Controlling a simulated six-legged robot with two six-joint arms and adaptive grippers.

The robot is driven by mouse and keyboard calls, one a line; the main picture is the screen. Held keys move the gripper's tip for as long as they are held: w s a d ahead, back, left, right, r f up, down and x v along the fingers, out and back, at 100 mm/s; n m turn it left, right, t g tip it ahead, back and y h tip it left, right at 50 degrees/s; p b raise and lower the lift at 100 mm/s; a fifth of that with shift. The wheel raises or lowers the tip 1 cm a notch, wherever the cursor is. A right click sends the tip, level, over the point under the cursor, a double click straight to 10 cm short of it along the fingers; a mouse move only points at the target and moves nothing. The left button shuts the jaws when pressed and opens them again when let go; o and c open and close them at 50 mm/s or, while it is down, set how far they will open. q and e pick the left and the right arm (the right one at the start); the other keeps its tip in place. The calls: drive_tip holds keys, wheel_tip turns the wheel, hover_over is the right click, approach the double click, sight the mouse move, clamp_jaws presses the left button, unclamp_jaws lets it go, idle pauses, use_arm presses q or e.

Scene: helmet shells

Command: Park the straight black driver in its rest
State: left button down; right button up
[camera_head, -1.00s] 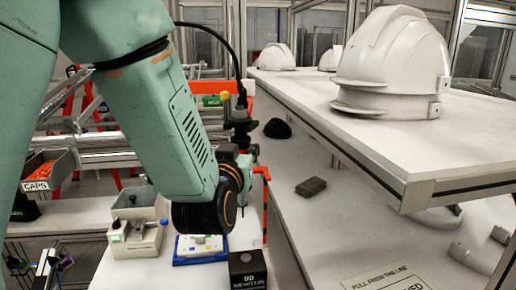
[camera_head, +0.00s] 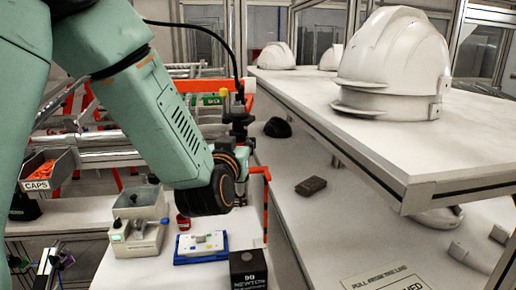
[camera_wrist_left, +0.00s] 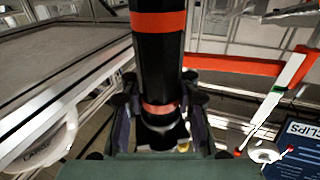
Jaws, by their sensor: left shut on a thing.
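The straight black driver (camera_head: 239,118) stands upright in the head view, with a cable rising from its top. In the left wrist view the driver (camera_wrist_left: 158,60) is a black cylinder with orange bands. My left gripper (camera_wrist_left: 160,115) is shut on it, one finger on each side. In the head view the gripper (camera_head: 243,152) is partly hidden behind my wrist. An orange-red bracket (camera_head: 262,173) is just right of and below the gripper; I cannot tell if it is the driver's rest. The driver's lower end is hidden in the head view. My right gripper is not in view.
A blue-edged tray (camera_head: 201,258), a grey boxy device (camera_head: 138,236), a red cup (camera_head: 183,222) and a black box (camera_head: 248,270) stand on the bench below. A shelf with white helmet shells (camera_head: 393,62) is at the right. A dark block (camera_head: 310,186) lies below it.

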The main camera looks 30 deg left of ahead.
use_arm(q)
drive_tip(key=w+d, duration=0.1)
drive_tip(key=w, duration=0.5)
drive_tip(key=shift+w+d, duration=0.2)
drive_tip(key=shift+d, duration=0.15)
drive_tip(key=c, duration=0.9)
unclamp_jaws()
drive_tip(key=shift+o, duration=0.2)
drive_tip(key=shift+s+f, duration=0.1)
drive_tip(key=o, duration=0.7)
drive_tip(key=shift+o, duration=0.2)
drive_tip(key=v, duration=1.1)
